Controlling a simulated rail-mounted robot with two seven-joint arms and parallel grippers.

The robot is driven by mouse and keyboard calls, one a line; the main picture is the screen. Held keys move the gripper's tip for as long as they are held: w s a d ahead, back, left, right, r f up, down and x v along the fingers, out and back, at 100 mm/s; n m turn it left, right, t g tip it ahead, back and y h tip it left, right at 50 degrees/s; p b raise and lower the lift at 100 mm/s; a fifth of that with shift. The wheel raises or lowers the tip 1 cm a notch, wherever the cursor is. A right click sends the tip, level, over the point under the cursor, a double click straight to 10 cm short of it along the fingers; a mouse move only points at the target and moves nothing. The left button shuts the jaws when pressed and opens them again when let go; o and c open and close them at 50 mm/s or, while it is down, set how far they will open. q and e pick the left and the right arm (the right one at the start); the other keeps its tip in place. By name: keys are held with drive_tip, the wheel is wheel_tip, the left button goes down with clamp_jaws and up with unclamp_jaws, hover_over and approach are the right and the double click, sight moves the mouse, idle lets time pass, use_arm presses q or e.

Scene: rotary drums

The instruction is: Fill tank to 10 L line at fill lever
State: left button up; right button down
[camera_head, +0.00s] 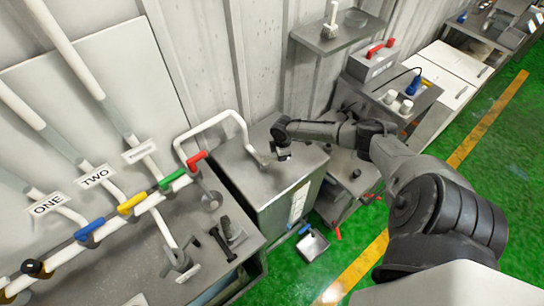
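A grey metal tank-like box (258,185) stands in the middle, with a white label or scale (298,203) on its front; a 10 L line is too small to make out. A white pipe (212,122) bends over to its top. Coloured lever handles sit along the pipework at left: red (197,159), green (172,180), yellow (131,204) and blue (90,228). I cannot tell which is the fill lever. My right gripper (283,153) is over the box top, just right of the pipe end; its fingers are too small to read. My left gripper is out of view.
A metal bench (205,265) with small fittings is at lower left. A small tray (312,244) lies on the green floor (290,270). A wall shelf (338,36), a red-handled box (372,62) and white cabinets (452,65) are farther back. Floor is clear at upper right.

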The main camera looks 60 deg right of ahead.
idle(0.5)
drive_tip(key=c, duration=1)
unclamp_jaws()
drive_tip(key=shift+o, duration=0.2)
drive_tip(key=shift+r, duration=0.15)
drive_tip(key=shift+r, duration=0.3)
wheel_tip(320, 180, up, 13)
drive_tip(key=shift+b, duration=0.45)
